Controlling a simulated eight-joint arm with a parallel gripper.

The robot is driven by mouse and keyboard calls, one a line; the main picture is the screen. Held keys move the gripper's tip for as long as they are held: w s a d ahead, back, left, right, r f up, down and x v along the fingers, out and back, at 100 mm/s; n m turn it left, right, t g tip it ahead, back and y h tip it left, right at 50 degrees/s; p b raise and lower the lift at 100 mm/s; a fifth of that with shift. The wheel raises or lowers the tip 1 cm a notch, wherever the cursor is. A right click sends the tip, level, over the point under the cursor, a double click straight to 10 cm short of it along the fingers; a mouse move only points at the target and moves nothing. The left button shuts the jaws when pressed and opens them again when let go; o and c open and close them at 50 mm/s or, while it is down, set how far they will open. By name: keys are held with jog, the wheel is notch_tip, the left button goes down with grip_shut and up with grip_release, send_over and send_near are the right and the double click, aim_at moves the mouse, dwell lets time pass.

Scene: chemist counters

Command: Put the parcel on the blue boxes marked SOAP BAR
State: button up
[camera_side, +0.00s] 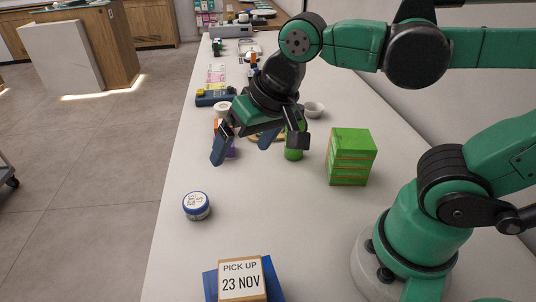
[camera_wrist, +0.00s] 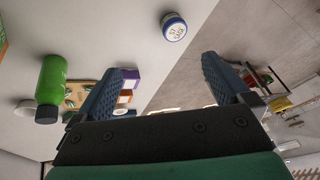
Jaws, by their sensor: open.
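The parcel (camera_side: 241,281), a brown box with a white label reading PICK UP 23 NOV, is at the bottom edge of the side view. It rests on top of a blue box or boxes (camera_side: 210,284), whose marking I cannot see; the frame cuts off their lower part. My gripper (camera_side: 243,146) is open and empty, in the air above the counter, well away from the parcel. In the wrist view the open fingers (camera_wrist: 162,72) have nothing between them. The parcel and blue boxes are not seen in the wrist view.
A round white jar with a blue lid (camera_side: 196,206) stands near the counter's left edge; it also shows in the wrist view (camera_wrist: 174,27). A green bottle (camera_side: 293,150) stands behind my gripper. Stacked green boxes (camera_side: 350,157) stand to the right. Bare counter lies between jar and green boxes.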

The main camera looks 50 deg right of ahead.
jog(key=w+d+f+n+t+h, duration=0.1)
jog(key=d+f+n+t, duration=0.1)
jog(key=d, duration=0.4)
jog(key=shift+d+n, duration=0.25)
jog(key=shift+n, duration=0.05)
